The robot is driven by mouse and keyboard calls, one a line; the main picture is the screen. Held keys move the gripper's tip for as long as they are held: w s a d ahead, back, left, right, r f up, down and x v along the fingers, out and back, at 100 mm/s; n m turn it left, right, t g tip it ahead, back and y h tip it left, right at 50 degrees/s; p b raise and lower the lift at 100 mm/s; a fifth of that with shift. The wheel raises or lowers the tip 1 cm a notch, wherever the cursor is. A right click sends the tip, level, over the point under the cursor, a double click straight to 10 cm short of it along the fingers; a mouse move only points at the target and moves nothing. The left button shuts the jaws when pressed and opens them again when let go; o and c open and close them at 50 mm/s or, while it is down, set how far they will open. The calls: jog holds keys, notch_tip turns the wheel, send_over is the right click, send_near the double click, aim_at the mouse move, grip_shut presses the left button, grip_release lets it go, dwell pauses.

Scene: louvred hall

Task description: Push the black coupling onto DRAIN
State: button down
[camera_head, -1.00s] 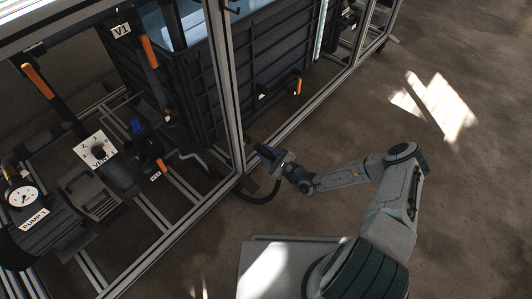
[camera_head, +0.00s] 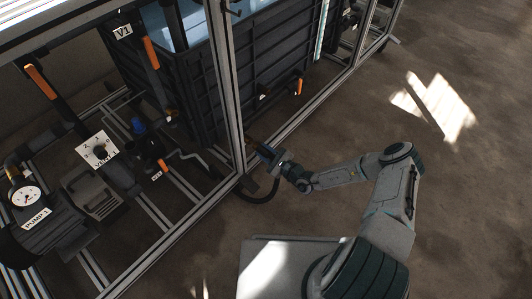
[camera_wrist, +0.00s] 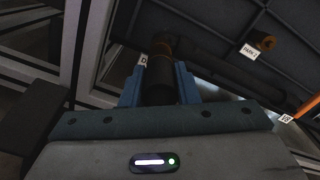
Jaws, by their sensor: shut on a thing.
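My gripper (camera_wrist: 158,84) is shut on the black coupling (camera_wrist: 159,72), one blue finger on each side of it. In the wrist view the coupling points away toward a brown, brass-like pipe fitting (camera_wrist: 162,42) just beyond it. I cannot tell whether the coupling touches or overlaps the fitting. In the head view my gripper (camera_head: 269,154) is low beside the frame upright, and a black hose (camera_head: 264,197) curves below it. The coupling is too small to make out there.
A second brass fitting (camera_wrist: 266,41) with a label reading something like PARK is at right. An orange handle (camera_wrist: 308,107) is near the V8 tag. The metal frame upright (camera_head: 229,90) and black tank (camera_head: 262,60) stand close to my gripper. Floor at right is clear.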

aim_at(269, 155)
jog(key=shift+x, duration=0.9)
jog(key=c, duration=1)
grip_release()
jog(key=shift+c, duration=0.2)
jog(key=p+v, duration=0.3)
jog(key=v, duration=0.3)
jog(key=shift+d+r, duration=0.1)
jog(key=shift+d, duration=0.1)
jog(key=shift+s+d, duration=0.25)
jog(key=shift+s, duration=0.05)
